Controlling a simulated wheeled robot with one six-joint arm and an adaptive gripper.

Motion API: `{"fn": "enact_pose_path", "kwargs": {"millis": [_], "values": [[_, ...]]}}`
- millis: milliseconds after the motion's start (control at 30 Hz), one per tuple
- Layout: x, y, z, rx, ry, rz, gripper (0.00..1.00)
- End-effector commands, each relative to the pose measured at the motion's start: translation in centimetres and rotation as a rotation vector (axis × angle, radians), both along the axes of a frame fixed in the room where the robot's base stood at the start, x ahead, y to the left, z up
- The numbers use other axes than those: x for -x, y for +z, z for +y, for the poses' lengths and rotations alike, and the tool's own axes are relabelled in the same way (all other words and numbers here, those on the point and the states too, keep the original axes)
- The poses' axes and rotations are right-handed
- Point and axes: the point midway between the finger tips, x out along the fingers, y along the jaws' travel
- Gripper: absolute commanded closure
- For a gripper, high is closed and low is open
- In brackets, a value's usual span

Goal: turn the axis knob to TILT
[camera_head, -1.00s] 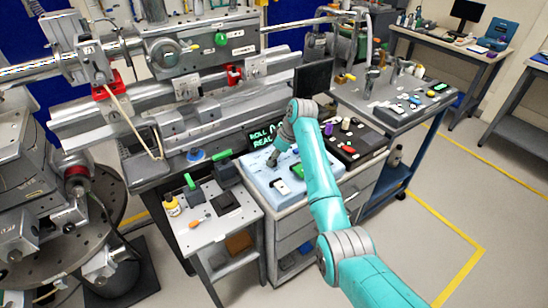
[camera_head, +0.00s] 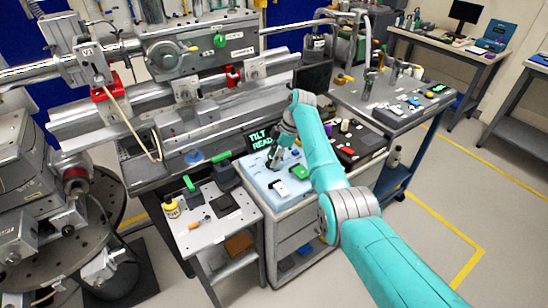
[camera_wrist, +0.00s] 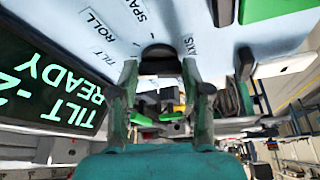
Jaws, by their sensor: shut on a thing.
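The axis knob (camera_wrist: 158,52) is black and stands on a pale blue control panel (camera_wrist: 95,12). In the wrist view the two fingers of my gripper (camera_wrist: 159,68) are on either side of the knob, closed on it. Labels TILT, ROLL, a partly hidden SPA… and AXIS are printed around the knob. The pointer mark on the knob is not clear. The dark display (camera_wrist: 50,85) reads TILT, a partly cut number and READY in green. In the head view the display (camera_head: 262,138) reads TILT, and my gripper (camera_head: 275,160) is at the panel's back left, hiding the knob.
A black box with several coloured knobs (camera_head: 352,145) stands to the right. A small side table (camera_head: 215,228) is at the left. The floor at right is open.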

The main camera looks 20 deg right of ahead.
Motion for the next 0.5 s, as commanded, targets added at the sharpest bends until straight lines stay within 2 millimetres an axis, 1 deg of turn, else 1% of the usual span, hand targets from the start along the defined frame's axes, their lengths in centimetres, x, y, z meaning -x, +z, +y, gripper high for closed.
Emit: {"fn": "enact_pose_path", "kwargs": {"millis": [467, 500], "values": [[0.01, -0.10, 0.02, 0.001, 0.013, 0.001, 0.87], [0.01, -0.09, 0.02, 0.001, 0.013, 0.001, 0.47]]}}
